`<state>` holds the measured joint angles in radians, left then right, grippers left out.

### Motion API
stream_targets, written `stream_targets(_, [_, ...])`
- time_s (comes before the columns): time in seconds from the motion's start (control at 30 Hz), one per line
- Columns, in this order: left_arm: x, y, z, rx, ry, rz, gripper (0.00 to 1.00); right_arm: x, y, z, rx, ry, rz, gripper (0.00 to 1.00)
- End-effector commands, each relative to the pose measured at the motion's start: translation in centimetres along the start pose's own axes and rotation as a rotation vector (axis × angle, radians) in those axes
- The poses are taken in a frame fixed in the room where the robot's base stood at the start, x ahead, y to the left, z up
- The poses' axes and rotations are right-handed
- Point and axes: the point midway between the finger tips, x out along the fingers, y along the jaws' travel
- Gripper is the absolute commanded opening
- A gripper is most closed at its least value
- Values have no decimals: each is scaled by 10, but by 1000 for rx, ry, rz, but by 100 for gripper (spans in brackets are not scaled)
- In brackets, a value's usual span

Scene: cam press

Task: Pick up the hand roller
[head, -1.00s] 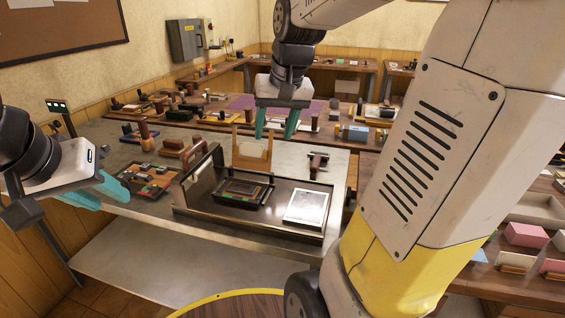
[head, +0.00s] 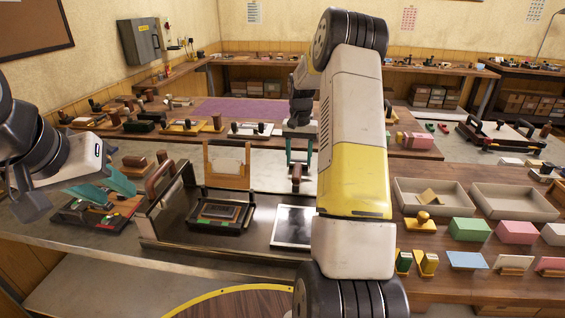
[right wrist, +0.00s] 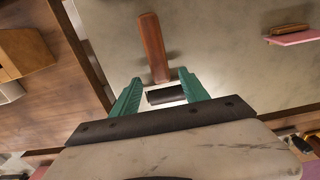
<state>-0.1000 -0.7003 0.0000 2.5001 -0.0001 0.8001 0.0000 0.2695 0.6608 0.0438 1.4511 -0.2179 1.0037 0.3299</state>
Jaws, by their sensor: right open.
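The hand roller (right wrist: 153,52) lies on the grey metal table in the right wrist view, with a reddish-brown wooden handle and a dark roller. Its roller end is between the teal fingers of my right gripper (right wrist: 161,78), with the handle pointing away. In the head view, part of the roller (head: 296,173) shows just below my right gripper (head: 299,157), whose arm hides some of the area. The right gripper is open; I cannot tell if it touches the roller. My left gripper (head: 108,184) is at the left, its teal fingers apart, over a tray of coloured blocks.
Grey trays (head: 433,204) and coloured blocks lie on the right bench.

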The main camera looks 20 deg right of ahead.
Motion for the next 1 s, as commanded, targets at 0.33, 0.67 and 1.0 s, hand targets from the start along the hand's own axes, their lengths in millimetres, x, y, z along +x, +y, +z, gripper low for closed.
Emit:
stream_targets(0.33, [0, 0, 0, 0, 0, 0, 36, 46, -1, 2, 0, -1, 0, 53])
stream_targets(0.67, [0, 0, 0, 0, 0, 0, 36, 48, -1, 1, 0, 1, -1, 41])
stream_targets(1.0, [0, 0, 0, 0, 0, 0, 36, 48, -2, 1, 0, 1, -1, 0])
